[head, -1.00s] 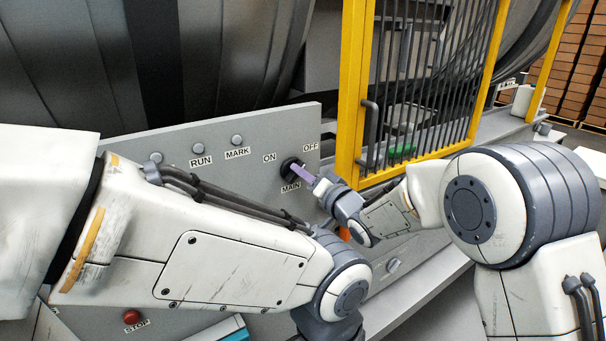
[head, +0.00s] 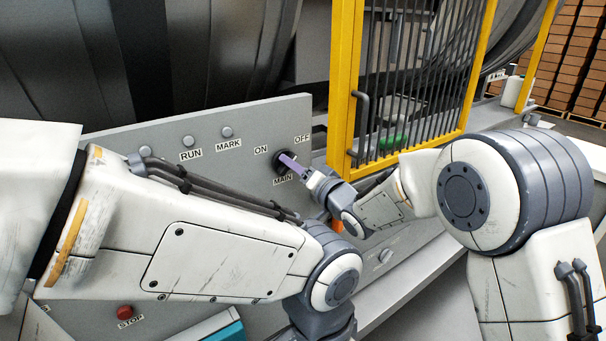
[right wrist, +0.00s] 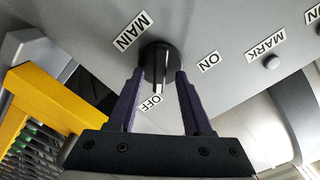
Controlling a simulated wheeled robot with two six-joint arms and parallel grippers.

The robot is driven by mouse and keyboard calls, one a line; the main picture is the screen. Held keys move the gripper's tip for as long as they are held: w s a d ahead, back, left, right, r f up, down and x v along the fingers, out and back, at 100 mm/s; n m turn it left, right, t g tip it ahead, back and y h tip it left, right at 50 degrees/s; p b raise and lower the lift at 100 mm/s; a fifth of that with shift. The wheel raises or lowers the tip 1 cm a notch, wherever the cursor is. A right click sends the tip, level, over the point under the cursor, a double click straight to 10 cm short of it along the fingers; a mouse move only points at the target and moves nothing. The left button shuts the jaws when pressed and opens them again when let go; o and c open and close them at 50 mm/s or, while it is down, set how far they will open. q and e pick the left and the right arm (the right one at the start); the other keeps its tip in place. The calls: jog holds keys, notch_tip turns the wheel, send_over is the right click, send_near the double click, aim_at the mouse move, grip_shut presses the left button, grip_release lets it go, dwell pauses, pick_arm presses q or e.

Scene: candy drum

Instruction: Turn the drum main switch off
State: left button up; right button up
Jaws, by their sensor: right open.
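The main switch is a round black knob (head: 281,164) on the grey panel, with MAIN below it, ON at its upper left and OFF at its upper right. My right gripper (head: 287,161) is at the knob, its purple fingers pointing at the panel. In the right wrist view the gripper (right wrist: 156,78) is open, one finger on each side of the black knob (right wrist: 160,56). The knob's ridge appears to point down the picture towards the OFF label (right wrist: 151,102). I cannot tell whether the fingers touch it. My left gripper is out of view, below my left arm.
RUN (head: 188,141) and MARK (head: 227,132) buttons sit left of the switch; a red STOP button (head: 125,312) is lower left. A yellow-framed barred guard (head: 344,90) stands close on the right. My left arm crosses in front of the panel.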

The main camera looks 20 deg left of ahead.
jog(key=b+v, duration=0.3)
jog(key=v, duration=0.7)
jog(key=shift+s, duration=0.1)
